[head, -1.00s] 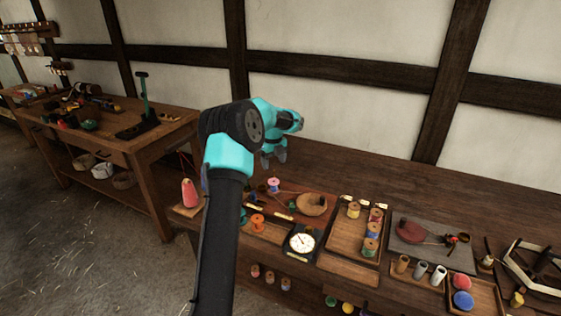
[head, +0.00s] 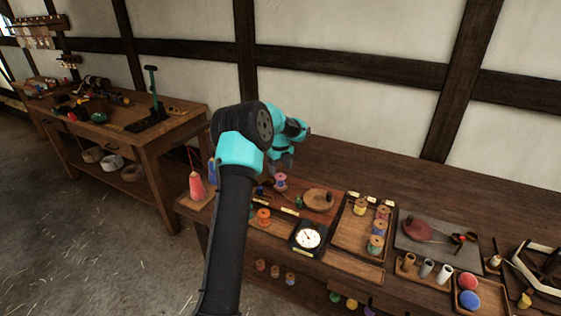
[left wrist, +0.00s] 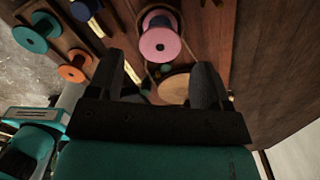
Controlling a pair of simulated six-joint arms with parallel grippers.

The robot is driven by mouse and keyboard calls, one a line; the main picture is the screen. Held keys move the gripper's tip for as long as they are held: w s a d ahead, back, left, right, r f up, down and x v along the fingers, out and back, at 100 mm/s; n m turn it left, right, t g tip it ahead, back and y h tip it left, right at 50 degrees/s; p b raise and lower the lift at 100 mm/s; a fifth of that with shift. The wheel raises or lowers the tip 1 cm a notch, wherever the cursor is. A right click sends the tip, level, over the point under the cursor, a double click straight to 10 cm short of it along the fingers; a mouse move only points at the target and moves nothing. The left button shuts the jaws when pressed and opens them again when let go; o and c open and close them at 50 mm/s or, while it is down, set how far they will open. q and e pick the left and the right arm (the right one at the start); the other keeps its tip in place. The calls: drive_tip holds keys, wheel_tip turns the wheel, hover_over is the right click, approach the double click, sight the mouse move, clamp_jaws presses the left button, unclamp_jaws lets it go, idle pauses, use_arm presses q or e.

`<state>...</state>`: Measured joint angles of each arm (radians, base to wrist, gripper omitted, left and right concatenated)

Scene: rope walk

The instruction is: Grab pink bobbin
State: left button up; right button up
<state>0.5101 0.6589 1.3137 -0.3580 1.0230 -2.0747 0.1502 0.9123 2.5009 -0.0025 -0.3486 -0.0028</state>
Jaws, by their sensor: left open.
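The pink bobbin (head: 280,181) stands on the reddish board near the left end of the bench. It also shows in the left wrist view (left wrist: 160,45), top centre, with its pink flange facing the camera and blue thread beneath. My left gripper (head: 284,168) is just above and behind it in the head view. In the left wrist view the two dark fingers (left wrist: 165,75) are spread apart with nothing between them, and the bobbin lies beyond the fingertips, apart from them. My right gripper is not in view.
An orange bobbin (head: 263,217) and a round wooden disc (head: 318,199) are close by. A dial gauge (head: 308,237) sits in front, and a wooden tray (head: 345,238) of bobbins is to the right. A red cone (head: 196,186) stands left. The bench back is clear.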

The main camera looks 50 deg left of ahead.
sight(281, 176)
use_arm(q)
drive_tip(key=shift+f, duration=2.85)
drive_tip(key=shift+c, duration=0.2)
drive_tip(key=c, duration=0.6)
drive_tip(key=shift+r, duration=4.05)
